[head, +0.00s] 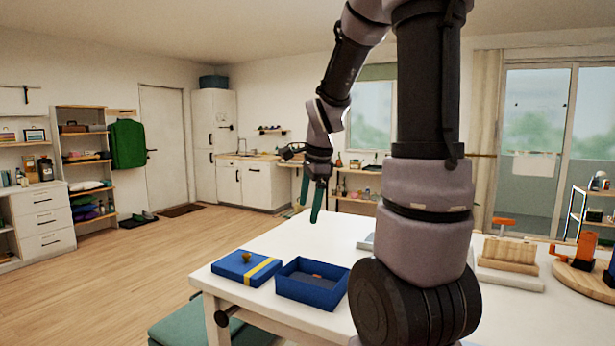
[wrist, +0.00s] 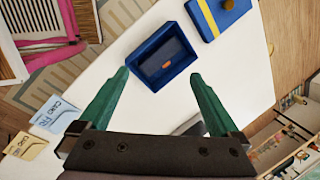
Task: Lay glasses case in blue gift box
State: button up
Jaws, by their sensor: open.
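The open blue gift box (head: 300,291) stands on the white table, and it also shows in the wrist view (wrist: 140,63) just beyond my fingertips. A small orange-brown thing (wrist: 173,62) lies on the box floor and shows in the head view too (head: 316,276). It may be the glasses case, but I cannot tell for sure. No other glasses case can be made out. My gripper (head: 311,203) has green fingers, is open and empty, and hangs above the table, clear of the box. Its fingers are spread apart in the wrist view (wrist: 159,76).
The blue lid (head: 246,268) with a yellow band and a knob lies left of the box. Two small cards, one pale blue (wrist: 55,112) and one yellow (wrist: 25,146), show at left in the wrist view.

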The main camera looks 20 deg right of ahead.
jog(key=s+a+r+n+t+y, duration=0.1)
jog(key=s+a+r+n+t, duration=0.3)
jog(key=s+a+r+n, duration=0.3)
jog(key=s+r+n, duration=0.4)
jog(key=s+n, duration=0.3)
jog(key=n, duration=0.1)
jog(key=shift+s+a+r, duration=0.15)
jog(key=shift+s+r, duration=0.2)
jog(key=shift+r, duration=0.05)
